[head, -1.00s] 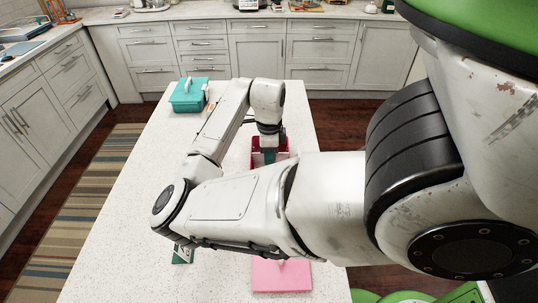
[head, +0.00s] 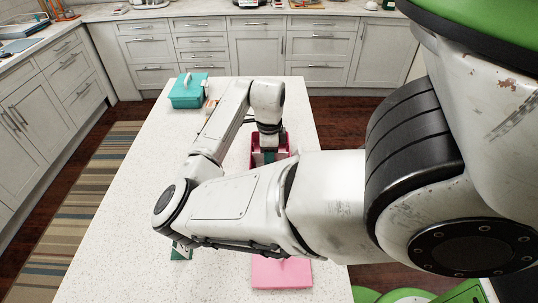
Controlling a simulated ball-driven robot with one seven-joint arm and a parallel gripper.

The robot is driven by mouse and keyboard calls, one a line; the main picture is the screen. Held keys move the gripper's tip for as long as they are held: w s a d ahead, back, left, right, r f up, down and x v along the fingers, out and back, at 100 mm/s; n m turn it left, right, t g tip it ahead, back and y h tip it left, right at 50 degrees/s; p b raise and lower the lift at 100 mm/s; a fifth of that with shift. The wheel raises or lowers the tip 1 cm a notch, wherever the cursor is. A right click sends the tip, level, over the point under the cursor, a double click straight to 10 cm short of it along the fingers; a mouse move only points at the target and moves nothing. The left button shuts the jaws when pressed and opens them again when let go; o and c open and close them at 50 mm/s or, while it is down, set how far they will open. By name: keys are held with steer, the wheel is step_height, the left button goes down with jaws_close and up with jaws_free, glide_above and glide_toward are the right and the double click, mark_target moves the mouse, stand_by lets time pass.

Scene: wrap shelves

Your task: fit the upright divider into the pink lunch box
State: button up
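The pink lunch box (head: 292,142) stands open on the counter under my gripper, with its deep pink rim showing on both sides. My gripper (head: 268,151) points down over it, at or just inside the opening. A dark green piece, perhaps the divider, shows just below my gripper (head: 269,158), inside the box outline. The fingers are too small and dark to show whether they are shut on it. My forearm hides the near part of the box, so the depth of the green piece cannot be seen.
A flat pink lid-like piece (head: 282,273) lies at the near right of the white counter (head: 130,220). A dark green item (head: 181,252) is partly hidden by my elbow. A teal lunch box (head: 188,92) stands at the far left. The left counter is clear.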

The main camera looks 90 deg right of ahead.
steer(key=shift+o, duration=0.3)
steer(key=shift+r, duration=0.15)
step_height(320, 180, up, 10)
steer(key=shift+r+b, duration=0.25)
steer(key=shift+b, duration=0.35)
stand_by(0.3)
